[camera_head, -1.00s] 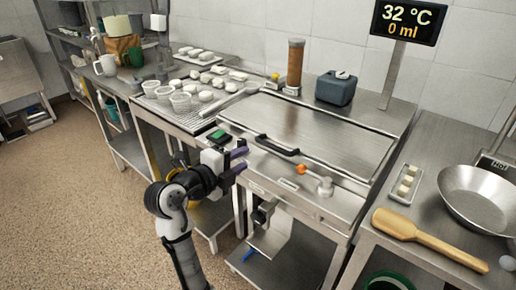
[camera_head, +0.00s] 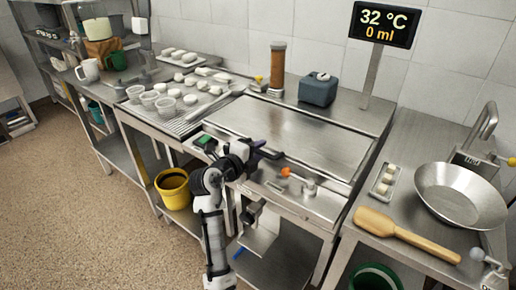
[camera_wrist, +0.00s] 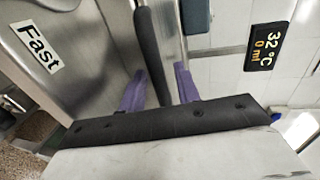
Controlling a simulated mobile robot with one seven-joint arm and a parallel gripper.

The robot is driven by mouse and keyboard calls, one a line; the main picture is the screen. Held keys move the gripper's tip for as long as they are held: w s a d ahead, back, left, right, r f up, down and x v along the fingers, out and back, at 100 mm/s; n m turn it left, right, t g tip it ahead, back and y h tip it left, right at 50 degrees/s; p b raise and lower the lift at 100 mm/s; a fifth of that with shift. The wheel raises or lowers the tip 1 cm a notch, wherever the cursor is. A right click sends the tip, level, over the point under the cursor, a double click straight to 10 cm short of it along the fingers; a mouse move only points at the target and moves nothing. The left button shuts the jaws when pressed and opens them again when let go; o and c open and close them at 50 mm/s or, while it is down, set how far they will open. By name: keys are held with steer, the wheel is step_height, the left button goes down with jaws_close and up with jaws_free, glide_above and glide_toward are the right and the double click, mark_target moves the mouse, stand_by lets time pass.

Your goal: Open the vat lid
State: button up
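The vat lid (camera_head: 300,135) is a flat steel panel on the counter unit, lying closed. Its black bar handle (camera_wrist: 148,45) shows in the wrist view, running down between my gripper's two purple fingers. My gripper (camera_head: 262,151) is at the lid's front edge in the head view and hides most of the handle there. In the wrist view my gripper (camera_wrist: 160,88) is open, with one finger on each side of the handle and a gap on the right side. I cannot tell whether the left finger touches the handle.
An orange-knobbed lever (camera_head: 286,172) sits just right of my gripper. A display (camera_head: 384,24) on a post reads 32 °C and 0 ml. A blue-grey container (camera_head: 318,91) stands behind the lid. A tray of cups and white pieces (camera_head: 160,105) is at left, a pan (camera_head: 460,194) at right.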

steer(key=shift+w+d, duration=0.1)
steer(key=shift+w, duration=0.05)
steer(key=shift+c, duration=0.2)
jaws_close()
steer(key=shift+r, duration=0.1)
